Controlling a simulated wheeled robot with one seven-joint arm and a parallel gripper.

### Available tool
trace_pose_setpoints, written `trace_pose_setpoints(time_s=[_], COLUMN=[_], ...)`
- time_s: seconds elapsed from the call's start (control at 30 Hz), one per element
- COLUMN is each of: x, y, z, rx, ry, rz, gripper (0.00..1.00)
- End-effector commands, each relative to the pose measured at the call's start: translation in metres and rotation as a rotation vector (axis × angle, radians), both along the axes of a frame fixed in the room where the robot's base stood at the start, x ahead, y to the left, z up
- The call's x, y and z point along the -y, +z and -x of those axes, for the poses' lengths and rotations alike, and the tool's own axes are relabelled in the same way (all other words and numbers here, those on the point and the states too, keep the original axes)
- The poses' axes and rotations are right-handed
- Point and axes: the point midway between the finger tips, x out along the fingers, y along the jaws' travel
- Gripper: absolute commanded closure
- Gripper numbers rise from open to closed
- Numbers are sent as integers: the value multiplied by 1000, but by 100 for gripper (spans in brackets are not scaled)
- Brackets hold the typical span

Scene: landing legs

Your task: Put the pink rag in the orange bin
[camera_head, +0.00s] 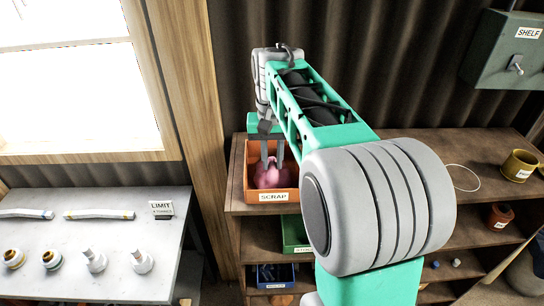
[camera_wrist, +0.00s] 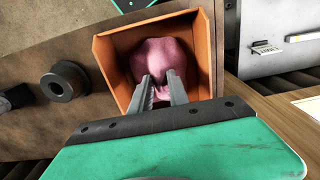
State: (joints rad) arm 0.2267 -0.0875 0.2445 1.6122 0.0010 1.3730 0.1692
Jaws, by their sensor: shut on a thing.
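The pink rag (camera_head: 271,176) is bunched up inside the orange bin (camera_head: 272,197), which carries a SCRAP label and stands on the top of the wooden shelf unit. My gripper (camera_head: 269,162) reaches down into the bin from above, its fingers shut on the rag. In the wrist view the rag (camera_wrist: 160,60) lies within the walls of the orange bin (camera_wrist: 118,75), with the fingertips (camera_wrist: 160,82) pressed into its near side. I cannot tell whether the rag rests on the bin floor.
A green bin (camera_head: 295,234) and a blue bin (camera_head: 272,284) sit on lower shelves. A white table (camera_head: 90,240) with several small parts is at left. Dark round parts (camera_wrist: 64,82) lie beside the orange bin.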

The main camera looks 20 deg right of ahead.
Motion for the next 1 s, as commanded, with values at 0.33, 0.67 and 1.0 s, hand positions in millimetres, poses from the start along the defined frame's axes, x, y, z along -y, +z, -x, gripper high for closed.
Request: trace_pose_setpoints(time_s=[0.33, 0.67, 1.0], x=[0, 0, 0], y=[1, -5, -7], z=[0, 0, 0], rx=[0, 0, 0], ry=[0, 0, 0], rz=[0, 0, 0], gripper=[100, 100, 64])
